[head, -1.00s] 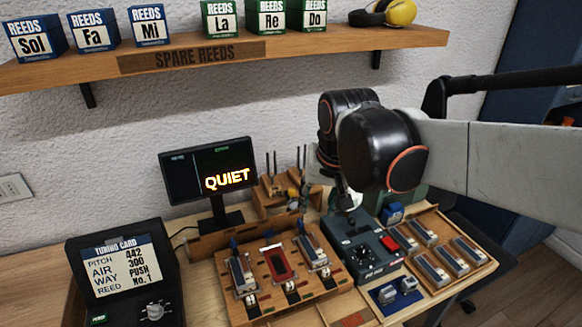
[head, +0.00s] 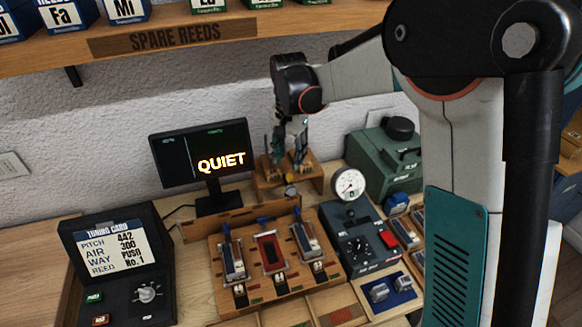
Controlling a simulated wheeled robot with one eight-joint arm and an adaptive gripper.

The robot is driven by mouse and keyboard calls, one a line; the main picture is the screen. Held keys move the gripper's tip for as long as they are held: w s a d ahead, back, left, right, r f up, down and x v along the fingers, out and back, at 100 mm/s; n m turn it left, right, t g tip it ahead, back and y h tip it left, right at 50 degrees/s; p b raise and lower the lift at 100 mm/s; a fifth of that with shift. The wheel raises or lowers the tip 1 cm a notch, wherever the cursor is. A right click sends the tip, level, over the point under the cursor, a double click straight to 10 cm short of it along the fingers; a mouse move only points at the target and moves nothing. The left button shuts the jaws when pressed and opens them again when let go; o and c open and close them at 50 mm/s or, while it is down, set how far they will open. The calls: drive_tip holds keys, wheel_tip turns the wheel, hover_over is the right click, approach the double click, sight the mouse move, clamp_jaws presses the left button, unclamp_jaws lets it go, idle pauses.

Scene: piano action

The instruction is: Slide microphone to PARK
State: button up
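My gripper (head: 288,162) points down at the back of the bench, over the wooden tool rack (head: 268,190). Its two fingers look apart, and I see nothing clearly held between them. A small part with a grey and yellowish tip (head: 290,191) shows in front of the rack, below the fingers; it may be the microphone, but it is too small to tell. No PARK mark is readable. A low wooden rail (head: 212,224) runs behind the reed board (head: 222,287), which carries several reed units. The rack's upright rods are mostly hidden by my gripper.
The QUIET monitor (head: 205,152) stands left of the rack. A pressure gauge (head: 348,184), a dark control box (head: 365,240) and a green machine (head: 385,160) stand to the right. The tuning card console (head: 120,270) is front left. The spare reeds shelf (head: 170,38) overhangs the back.

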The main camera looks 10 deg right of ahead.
sight(289, 176)
wheel_tip(289, 176, down, 7)
drive_tip(key=shift+r+b, duration=0.15)
drive_tip(key=shift+b, duration=0.65)
drive_tip(key=shift+c, duration=0.3)
clamp_jaws()
